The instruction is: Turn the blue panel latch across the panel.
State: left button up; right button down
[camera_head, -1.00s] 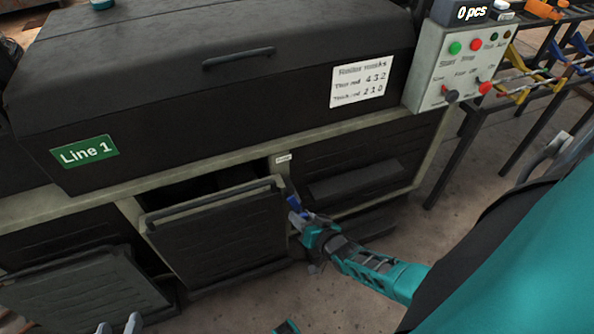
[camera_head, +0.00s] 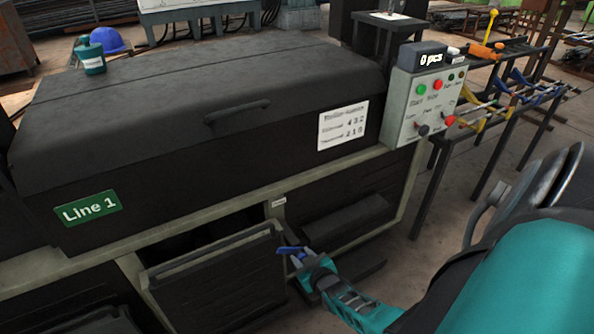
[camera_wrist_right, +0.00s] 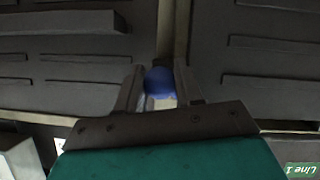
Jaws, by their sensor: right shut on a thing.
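The blue panel latch (camera_head: 287,249) is at the upper right corner of the middle dark panel (camera_head: 218,287), on the frame post. It lies roughly level, its blue end pointing left toward the panel. My right gripper (camera_head: 301,257) is shut on the latch from the right. In the right wrist view, the rounded blue part of the latch (camera_wrist_right: 160,81) sits between the two fingers of my right gripper (camera_wrist_right: 160,95). The fingers hide part of the latch. The panel's top edge stands out from the dark opening behind it. My left gripper is not in view.
The black machine hood (camera_head: 205,115) with a green "Line 1" sign (camera_head: 88,209) is above. A control box (camera_head: 420,105) reading "0 pcs" is at its right end. A rack (camera_head: 500,115) stands farther right. Floor (camera_head: 400,245) is clear right of the machine.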

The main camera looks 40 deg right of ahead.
jog(key=shift+a+n+h, duration=0.1)
jog(key=shift+n+h, duration=0.4)
jog(key=shift+f+n+h+b, duration=0.1)
jog(key=shift+n+h+b, duration=0.45)
jog(key=shift+n, duration=0.25)
jog(key=shift+n+h+b, duration=0.3)
jog(key=shift+n+h, duration=0.15)
jog(key=shift+n, duration=0.35)
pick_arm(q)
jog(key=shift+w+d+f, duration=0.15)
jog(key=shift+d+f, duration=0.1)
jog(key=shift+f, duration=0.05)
pick_arm(e)
jog(key=c, duration=0.7)
grip_release()
jog(key=shift+c, duration=0.2)
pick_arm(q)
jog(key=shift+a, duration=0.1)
pick_arm(e)
jog(key=shift+s, duration=0.1)
